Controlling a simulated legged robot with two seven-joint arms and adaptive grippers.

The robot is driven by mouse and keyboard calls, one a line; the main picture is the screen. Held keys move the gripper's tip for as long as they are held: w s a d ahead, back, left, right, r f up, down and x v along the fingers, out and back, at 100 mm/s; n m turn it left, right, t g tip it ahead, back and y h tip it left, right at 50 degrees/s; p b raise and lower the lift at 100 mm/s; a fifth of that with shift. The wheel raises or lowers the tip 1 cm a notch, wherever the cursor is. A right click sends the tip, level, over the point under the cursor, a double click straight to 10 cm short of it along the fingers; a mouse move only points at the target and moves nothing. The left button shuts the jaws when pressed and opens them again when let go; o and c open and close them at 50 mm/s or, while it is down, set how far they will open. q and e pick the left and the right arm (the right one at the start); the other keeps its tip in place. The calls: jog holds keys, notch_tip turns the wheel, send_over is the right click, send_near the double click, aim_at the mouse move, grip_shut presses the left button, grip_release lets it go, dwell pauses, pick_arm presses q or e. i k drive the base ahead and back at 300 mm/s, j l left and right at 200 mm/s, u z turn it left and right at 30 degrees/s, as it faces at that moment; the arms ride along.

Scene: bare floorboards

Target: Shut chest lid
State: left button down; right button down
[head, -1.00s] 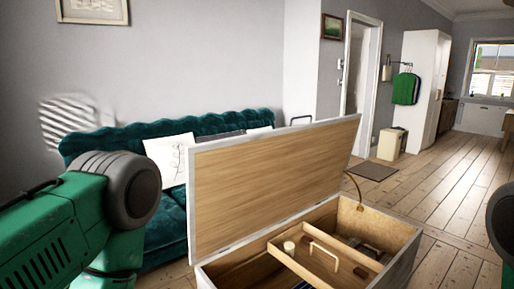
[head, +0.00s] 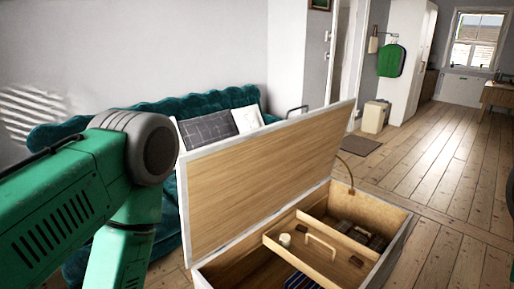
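The chest (head: 393,250) stands in the lower middle of the head view, with its front cut off by the bottom edge. Its lid (head: 262,185) is raised, tilted back toward the sofa, showing its wooden inner face and white rim. Inside is a wooden tray (head: 318,265) with a handle, a small white round item (head: 285,240) and some dark items. My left arm comes in from the left, in front of the sofa and left of the lid. Its gripper is out of the frame. My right gripper is not in view either.
A teal sofa (head: 165,220) with cushions (head: 210,130) stands behind the chest against the wall. Bare floorboards (head: 450,170) lie open to the right. A doormat (head: 360,147), a beige bin (head: 375,117) and a white cabinet (head: 407,60) are farther back.

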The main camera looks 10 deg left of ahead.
aim_at(229, 186)
jog(key=i+j+z, duration=0.2)
jog(key=j, duration=0.35)
jog(key=i+j+z, duration=0.25)
jog(key=j, duration=0.35)
jog(key=j+z, duration=0.2)
jog(key=j, duration=0.4)
jog(key=j+z, duration=0.2)
jog(key=j, duration=0.4)
jog(key=i, duration=0.05)
